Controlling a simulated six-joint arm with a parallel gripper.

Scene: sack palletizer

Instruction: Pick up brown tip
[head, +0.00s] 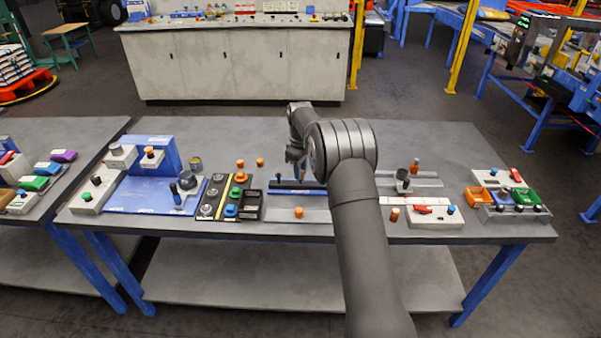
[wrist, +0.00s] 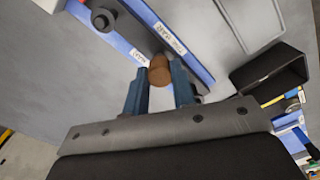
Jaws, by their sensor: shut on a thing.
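The brown tip (wrist: 159,70) is a short brown cylinder in the wrist view. It sits between the two blue fingers of my gripper (wrist: 159,85), which are shut on it. Behind it is a blue strip with white labels (wrist: 190,62), and I cannot tell whether the tip touches it. In the head view my gripper (head: 298,160) is over the middle of the grey table (head: 290,135), by the dark and blue strip (head: 297,187). The held tip cannot be made out there.
Orange tips (head: 240,163) stand left of my gripper, and another (head: 299,213) is in front. A black open box (head: 251,204) and a button panel (head: 220,198) lie left.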

